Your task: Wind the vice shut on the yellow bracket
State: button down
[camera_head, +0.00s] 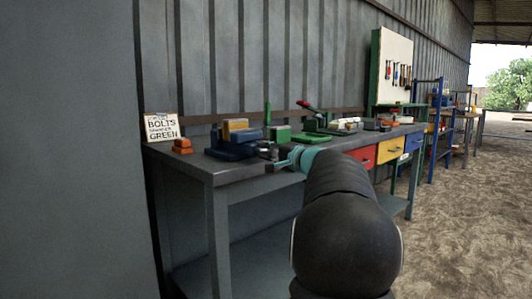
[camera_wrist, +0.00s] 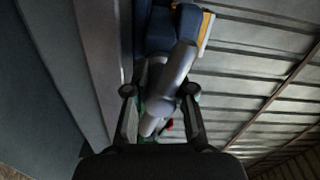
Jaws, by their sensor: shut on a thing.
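The blue vice (camera_head: 228,151) stands on the near left part of the grey workbench (camera_head: 205,172). The yellow bracket (camera_head: 236,125) sits at the vice's top, between blue parts; I cannot tell whether the jaws touch it. In the wrist view the blue vice body (camera_wrist: 158,32) is at the top, with a strip of the yellow bracket (camera_wrist: 206,30) beside it. My gripper (camera_head: 274,165) is at the vice's right end. In the wrist view my gripper (camera_wrist: 159,100) is shut on the grey vice handle (camera_wrist: 176,72), which runs slantwise between its fingers.
An orange block (camera_head: 182,146) and a sign reading bolts and green (camera_head: 161,127) are left of the vice. A green box (camera_head: 280,134) and a green tool with a red handle (camera_head: 313,122) stand behind my gripper. Red, yellow and blue drawers (camera_head: 391,149) hang under the bench.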

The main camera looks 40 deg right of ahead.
jog(key=m+p, duration=0.1)
jog(key=m, duration=0.5)
jog(key=shift+r+m+p, duration=0.1)
jog(key=shift+m+p, duration=0.2)
jog(key=shift+p, duration=0.1)
jog(key=m+p, duration=0.3)
jog(key=m, duration=0.3)
jog(key=shift+p, duration=0.35)
jog(key=shift+m, duration=0.5)
jog(key=c, duration=1)
grip_release()
jog(key=s+d, duration=0.1)
jog(key=s, duration=1.1)
